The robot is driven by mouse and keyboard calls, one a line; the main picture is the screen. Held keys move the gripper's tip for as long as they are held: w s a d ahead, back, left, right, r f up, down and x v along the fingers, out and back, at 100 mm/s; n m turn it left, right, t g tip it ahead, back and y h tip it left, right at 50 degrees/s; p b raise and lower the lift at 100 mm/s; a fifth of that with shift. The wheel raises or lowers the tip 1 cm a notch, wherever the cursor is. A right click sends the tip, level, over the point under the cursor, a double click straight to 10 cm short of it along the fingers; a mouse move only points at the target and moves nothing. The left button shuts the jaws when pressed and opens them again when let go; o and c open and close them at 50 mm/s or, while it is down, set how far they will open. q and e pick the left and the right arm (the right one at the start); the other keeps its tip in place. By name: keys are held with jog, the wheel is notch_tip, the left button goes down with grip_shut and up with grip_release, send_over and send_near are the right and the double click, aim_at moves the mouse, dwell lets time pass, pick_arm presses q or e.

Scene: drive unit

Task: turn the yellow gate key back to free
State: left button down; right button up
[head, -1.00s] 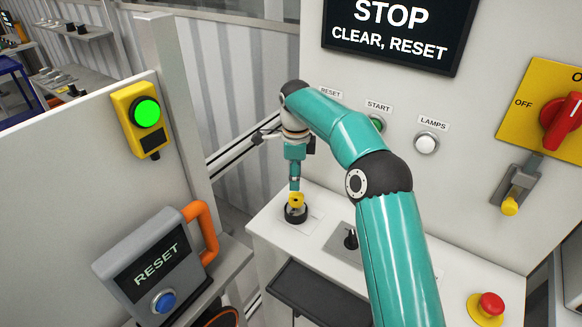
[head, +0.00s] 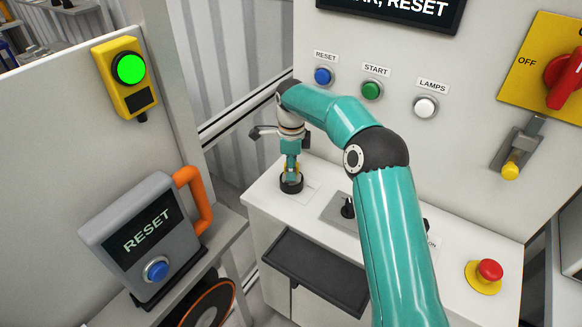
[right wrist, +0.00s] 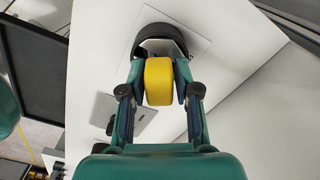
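The yellow gate key (right wrist: 159,82) stands in a round black collar (right wrist: 160,38) on the white console top; the collar also shows in the head view (head: 291,184). My right gripper (right wrist: 159,72) points down at the key, with one finger on each side. The fingers lean inward and no clear gap shows between them and the key. The direction the key points cannot be told. My left gripper is out of view.
A black selector (head: 348,207) and a red emergency button (head: 489,271) stand on the console (head: 460,245). A dark tray (head: 315,272) juts from its front. Blue, green and white buttons line the wall behind. A grey RESET box (head: 145,235) stands left.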

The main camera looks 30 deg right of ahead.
grip_shut()
jog(key=shift+r+n, duration=0.1)
jog(key=shift+n, duration=0.2)
